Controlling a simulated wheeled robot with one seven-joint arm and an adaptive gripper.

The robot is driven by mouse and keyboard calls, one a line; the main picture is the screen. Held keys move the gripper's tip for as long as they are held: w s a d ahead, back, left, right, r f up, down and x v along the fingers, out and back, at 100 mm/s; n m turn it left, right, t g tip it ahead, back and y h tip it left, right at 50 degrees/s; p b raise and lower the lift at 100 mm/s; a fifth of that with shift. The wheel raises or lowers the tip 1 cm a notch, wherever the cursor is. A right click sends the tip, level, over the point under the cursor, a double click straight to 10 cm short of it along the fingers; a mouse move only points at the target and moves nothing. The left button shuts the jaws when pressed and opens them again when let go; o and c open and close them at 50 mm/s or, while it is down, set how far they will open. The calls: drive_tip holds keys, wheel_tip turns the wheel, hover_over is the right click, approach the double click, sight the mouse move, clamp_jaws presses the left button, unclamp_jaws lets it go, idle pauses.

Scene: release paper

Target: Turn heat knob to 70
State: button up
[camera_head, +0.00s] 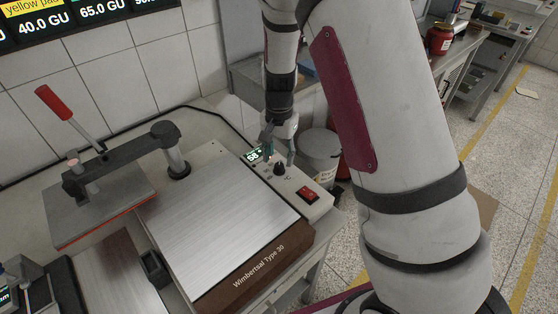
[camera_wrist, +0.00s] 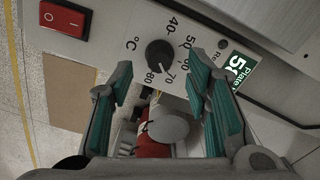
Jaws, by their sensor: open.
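The heat knob (camera_wrist: 159,55) is a small black dial on the grey control panel, ringed by °C marks from 40 to 80. In the head view the knob (camera_head: 280,169) stands on the press's right side panel. My gripper (camera_wrist: 160,60) is open, with its teal-padded fingers on either side of the knob in the wrist view. I cannot tell whether they touch it. In the head view my gripper (camera_head: 277,150) points down at the panel. A green plate display (camera_wrist: 238,70) is cut off; the knob's pointer is hard to read.
A red switch (camera_wrist: 65,18) sits beside the knob; it also shows in the head view (camera_head: 307,194). The heat press has a metal plate (camera_head: 225,215) and a raised lever with a red handle (camera_head: 53,103). A grey bucket (camera_head: 321,152) stands behind the panel.

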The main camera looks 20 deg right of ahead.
sight(279, 165)
wheel_tip(279, 165, up, 9)
idle(0.3)
drive_tip(key=shift+r, duration=0.1)
